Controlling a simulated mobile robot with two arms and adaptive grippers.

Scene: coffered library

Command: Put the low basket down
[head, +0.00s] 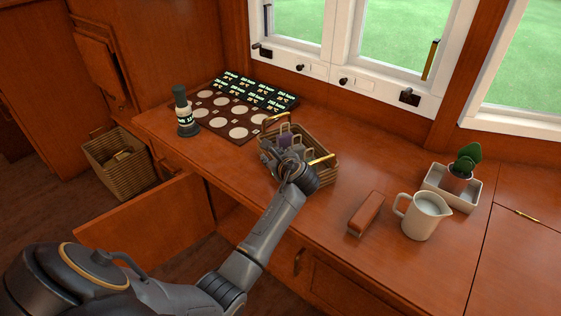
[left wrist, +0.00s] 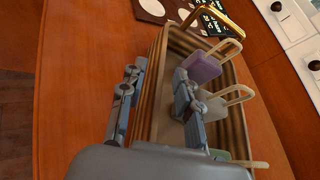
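The low basket (head: 331,174), a woven tan basket with gold handles, is at the middle of the wooden counter and looks to rest on it. It holds tags with loop handles, one of them purple (left wrist: 205,68). My left gripper (head: 283,155) is at the basket's near long side. In the left wrist view, the gripper (left wrist: 158,85) straddles the basket's wall (left wrist: 153,100), one finger outside and one inside. The fingers stand apart, with some space beside the wall. My right gripper is not in view.
A reddish-brown block (head: 367,213), a white pitcher (head: 421,217) and a potted plant in a tray (head: 440,185) stand right. A tall basket (head: 118,165) is at left.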

